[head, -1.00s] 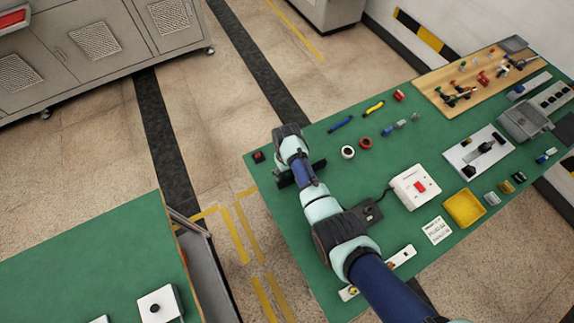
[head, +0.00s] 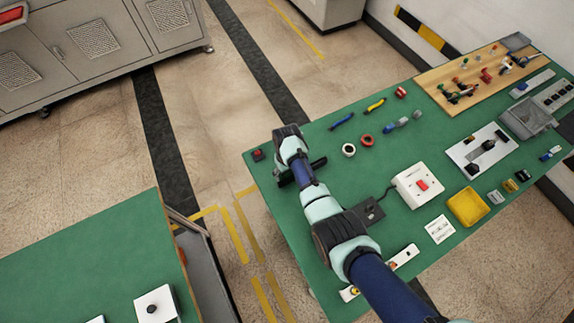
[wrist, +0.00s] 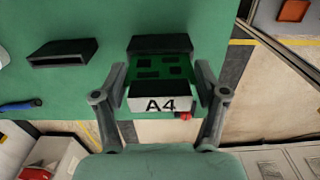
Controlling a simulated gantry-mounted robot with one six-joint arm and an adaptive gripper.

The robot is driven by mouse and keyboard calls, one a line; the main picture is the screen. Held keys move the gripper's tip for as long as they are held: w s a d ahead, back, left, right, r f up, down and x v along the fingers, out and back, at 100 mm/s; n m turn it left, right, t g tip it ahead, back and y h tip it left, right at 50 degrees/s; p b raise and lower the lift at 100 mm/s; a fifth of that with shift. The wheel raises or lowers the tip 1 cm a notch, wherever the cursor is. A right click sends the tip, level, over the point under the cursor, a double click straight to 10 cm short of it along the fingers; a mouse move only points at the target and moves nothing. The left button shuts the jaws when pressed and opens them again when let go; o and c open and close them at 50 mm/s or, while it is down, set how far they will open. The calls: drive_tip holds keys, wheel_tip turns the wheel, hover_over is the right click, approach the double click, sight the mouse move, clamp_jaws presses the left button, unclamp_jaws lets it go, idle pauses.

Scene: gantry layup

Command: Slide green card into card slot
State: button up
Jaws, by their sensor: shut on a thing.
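The green card (wrist: 160,68) with dark chips and a white end labelled A4 is between the two fingers of my gripper (wrist: 162,92) in the wrist view. My gripper is shut on it. The card's far edge meets a black card slot (wrist: 161,43); I cannot tell whether the edge is inside or only in front. A second black slot (wrist: 63,53), with a dark opening, stands to the left and looks empty. In the head view, my arm hides the card, and a black slot (head: 318,163) shows beside my wrist.
A red button box (head: 258,155) stands near the green table's left corner. A blue-handled tool (wrist: 20,105) lies left of the card. A white switch box (head: 416,186) and yellow tray (head: 468,206) stand farther right. Open floor lies beyond the table edge.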

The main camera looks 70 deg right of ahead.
sight(287, 178)
drive_tip(key=shift+f+b, duration=1.35)
drive_tip(key=shift+f, duration=0.35)
drive_tip(key=o, duration=1.4)
drive_tip(key=shift+r, duration=0.1)
wheel_tip(287, 178, up, 12)
